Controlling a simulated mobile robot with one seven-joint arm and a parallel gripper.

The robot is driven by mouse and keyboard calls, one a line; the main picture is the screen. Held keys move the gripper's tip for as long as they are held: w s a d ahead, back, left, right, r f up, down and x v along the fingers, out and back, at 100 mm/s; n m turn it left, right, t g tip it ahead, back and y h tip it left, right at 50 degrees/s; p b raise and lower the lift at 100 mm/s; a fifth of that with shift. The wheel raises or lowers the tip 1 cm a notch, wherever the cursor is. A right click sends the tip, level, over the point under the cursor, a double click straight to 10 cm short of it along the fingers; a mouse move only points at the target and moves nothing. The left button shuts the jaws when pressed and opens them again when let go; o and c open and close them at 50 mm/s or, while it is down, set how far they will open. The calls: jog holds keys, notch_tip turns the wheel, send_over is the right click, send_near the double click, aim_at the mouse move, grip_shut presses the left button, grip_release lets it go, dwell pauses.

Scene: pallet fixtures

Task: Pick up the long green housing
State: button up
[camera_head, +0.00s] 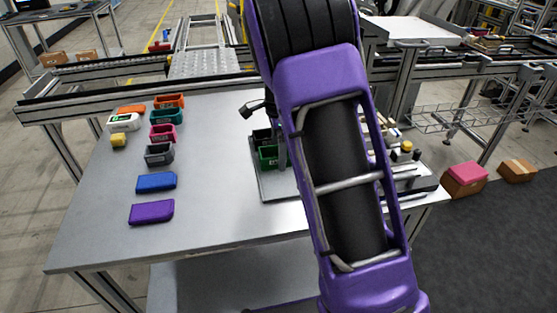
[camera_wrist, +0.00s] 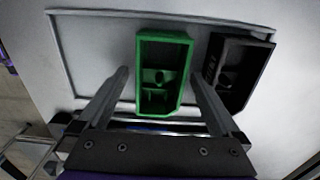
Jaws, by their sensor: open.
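The long green housing (camera_wrist: 163,62) is an open-topped box with inner features. In the wrist view it lies on the pale pallet plate (camera_wrist: 95,40). My gripper (camera_wrist: 160,78) is open, with one finger to each side of the housing's near part; I cannot tell whether either finger touches it. In the head view the green housing (camera_head: 267,158) is partly hidden by my gripper and purple arm. A black housing (camera_wrist: 236,75) stands just right of the green one in the wrist view, close to my right finger.
On the table's left side (camera_head: 105,235) stand several small parts, including a teal one (camera_head: 163,117), a pink one (camera_head: 162,133), a blue one (camera_head: 156,181) and a purple one (camera_head: 152,211). The table's front middle is clear. My arm hides much of the pallet.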

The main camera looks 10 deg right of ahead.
jog(key=c, duration=1.5)
